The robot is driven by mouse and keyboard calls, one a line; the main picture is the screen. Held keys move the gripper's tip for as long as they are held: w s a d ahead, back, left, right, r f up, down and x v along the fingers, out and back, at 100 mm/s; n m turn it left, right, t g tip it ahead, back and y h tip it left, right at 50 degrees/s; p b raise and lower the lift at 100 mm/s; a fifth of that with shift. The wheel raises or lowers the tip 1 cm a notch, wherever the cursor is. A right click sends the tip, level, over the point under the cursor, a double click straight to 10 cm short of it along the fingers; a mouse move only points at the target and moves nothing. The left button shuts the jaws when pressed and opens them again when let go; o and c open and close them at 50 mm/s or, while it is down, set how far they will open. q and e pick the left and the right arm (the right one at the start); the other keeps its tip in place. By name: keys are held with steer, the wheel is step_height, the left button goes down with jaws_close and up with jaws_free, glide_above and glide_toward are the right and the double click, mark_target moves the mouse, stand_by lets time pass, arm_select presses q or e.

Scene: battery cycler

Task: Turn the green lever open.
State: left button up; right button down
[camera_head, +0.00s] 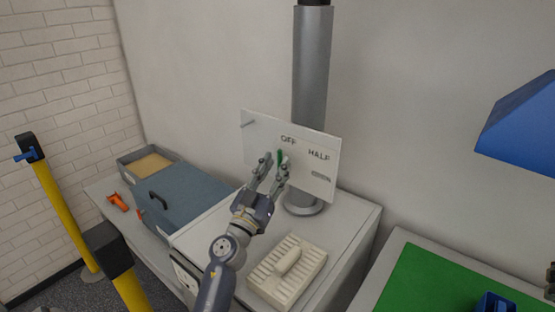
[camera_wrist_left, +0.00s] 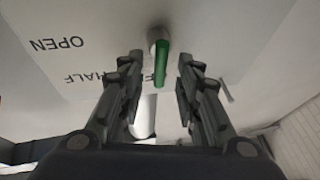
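The green lever (camera_head: 281,156) is on a white panel (camera_head: 318,185) marked OFF and HALF in the head view, and it points roughly up toward OFF. In the left wrist view the lever (camera_wrist_left: 161,64) lies between the two fingers, with a gap on each side. The panel's OPEN and HALF labels show upside down there. My left gripper (camera_head: 272,168) is open, with its fingers around the lever's area and not closed on it. The gripper hides the panel's lower middle in the head view. My right gripper is not in view.
A grey pole (camera_head: 312,80) stands behind the panel. A blue-grey case (camera_head: 178,200) and an orange tool (camera_head: 117,202) are to the left. A green mat (camera_head: 440,280) is at the right.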

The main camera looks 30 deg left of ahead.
arm_select(q)
steer(key=shift+x, duration=0.85)
steer(key=shift+c, duration=0.5)
jaws_close()
